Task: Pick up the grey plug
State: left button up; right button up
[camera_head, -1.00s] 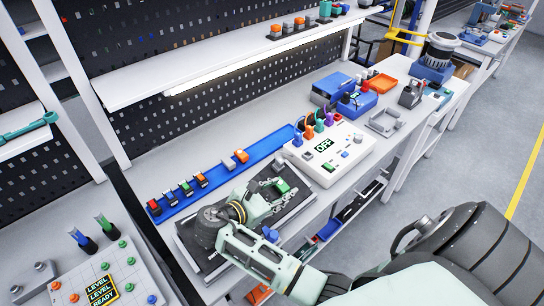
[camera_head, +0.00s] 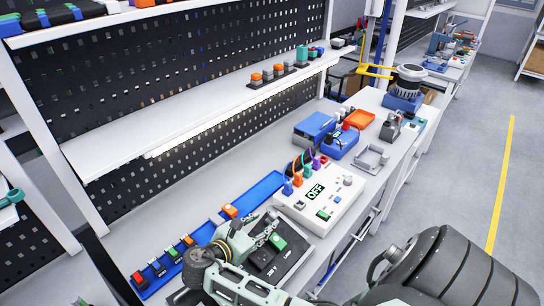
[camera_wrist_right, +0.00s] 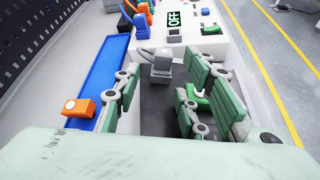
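The grey plug (camera_wrist_right: 162,66) shows in the right wrist view as a small grey block with a grey cable at its upper left. It is ahead of and between the fingers of my right gripper (camera_wrist_right: 160,82), near the dark board. The fingers are spread apart, with dark board visible between them, and I see no clear contact with the plug. In the head view my right gripper (camera_head: 262,231) is low over the black board (camera_head: 292,257); its fingers largely hide the plug there. My left gripper is not in view.
A white box with an OFF display (camera_head: 325,204) and coloured plugs stands just beyond the board. A long blue tray (camera_head: 207,232) with several small parts runs on the left. A green switch (camera_head: 277,241) on the board is close to the right fingers. Blue boxes stand further back.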

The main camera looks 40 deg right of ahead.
aim_at(272, 220)
jog(key=p+x, duration=0.1)
jog(key=x, duration=0.2)
jog(key=shift+s+d+f, duration=0.1)
jog(key=shift+d+f, duration=0.1)
jog(key=shift+d, duration=0.2)
jog(key=shift+s+d+f, duration=0.1)
jog(key=shift+d+f, duration=0.1)
jog(key=shift+f, duration=0.05)
jog(key=shift+d, duration=0.15)
jog(key=c, duration=0.6)
jog(key=shift+f, duration=0.1)
grip_shut()
